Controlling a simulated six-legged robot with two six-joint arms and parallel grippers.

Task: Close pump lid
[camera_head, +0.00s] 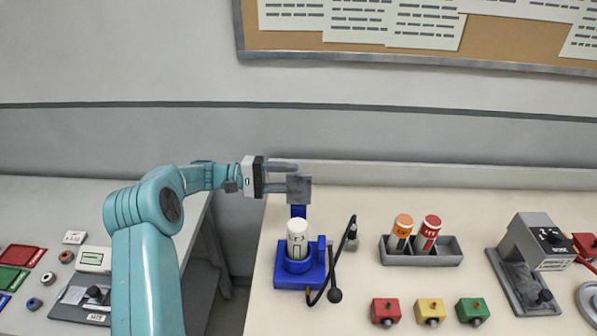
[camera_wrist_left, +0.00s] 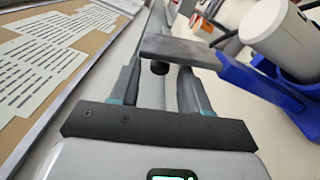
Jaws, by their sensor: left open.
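The blue pump (camera_head: 300,277) stands near the left edge of the right-hand table, with a white cylinder (camera_head: 297,236) upright in it. Its lid, a grey plate (camera_head: 300,190) on a blue arm, is raised behind the cylinder, so the pump is open. My left gripper (camera_head: 291,177) is open at the lid, fingers pointing right. In the left wrist view the lid (camera_wrist_left: 178,50) lies across the fingertips, with a dark round knob (camera_wrist_left: 160,68) showing between the fingers. I cannot tell whether the fingers touch the lid. My right gripper is not in view.
To the right are a grey rack (camera_head: 440,257) with orange and red capped tubes, red, yellow and green button boxes (camera_head: 430,311), and a grey machine (camera_head: 528,250). A gap separates the two tables. The wall is close behind.

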